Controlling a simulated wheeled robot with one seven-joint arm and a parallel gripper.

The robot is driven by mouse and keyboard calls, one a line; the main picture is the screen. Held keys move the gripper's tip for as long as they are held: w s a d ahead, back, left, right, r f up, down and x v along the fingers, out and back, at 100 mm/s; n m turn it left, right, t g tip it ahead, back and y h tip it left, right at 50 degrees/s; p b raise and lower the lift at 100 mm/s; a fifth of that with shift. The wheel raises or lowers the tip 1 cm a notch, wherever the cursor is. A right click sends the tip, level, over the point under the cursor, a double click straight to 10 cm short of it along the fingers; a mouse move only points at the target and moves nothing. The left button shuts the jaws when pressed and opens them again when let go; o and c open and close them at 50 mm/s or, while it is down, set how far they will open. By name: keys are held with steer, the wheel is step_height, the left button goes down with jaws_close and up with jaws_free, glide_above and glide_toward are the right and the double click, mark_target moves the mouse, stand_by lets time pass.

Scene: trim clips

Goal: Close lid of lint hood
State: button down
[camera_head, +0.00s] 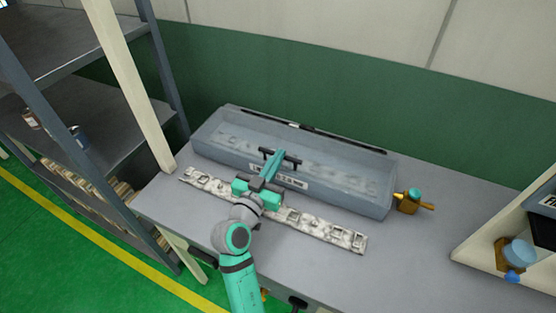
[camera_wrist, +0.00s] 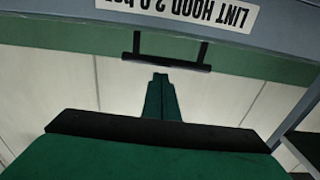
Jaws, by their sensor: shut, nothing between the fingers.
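The lint hood (camera_head: 345,196) is a long grey box on the workbench, with a label on its front face. Its inside or top surface looks dusty; I cannot tell clearly where the lid stands. A black bar handle (camera_head: 292,158) sits above the label. In the wrist view the label (camera_wrist: 190,10) appears upside down, with the handle (camera_wrist: 165,63) below it. My gripper (camera_head: 278,153) is shut and empty, its teal fingers reaching over the hood's front edge at the handle. In the wrist view my fingertips (camera_wrist: 160,77) are close to the bar; contact is unclear.
A speckled strip with clips (camera_head: 325,231) lies along the front of the hood, partly under my arm. A brass fitting with a teal cap (camera_head: 412,199) is at the hood's right end. Shelves (camera_head: 110,95) stand left. A cream-edged unit (camera_head: 490,235) stands right.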

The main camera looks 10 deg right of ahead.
steer(key=v, duration=0.5)
steer(key=f+v, duration=0.1)
steer(key=v, duration=0.2)
steer(key=shift+s, duration=0.3)
steer(key=shift+s+a+f, duration=0.35)
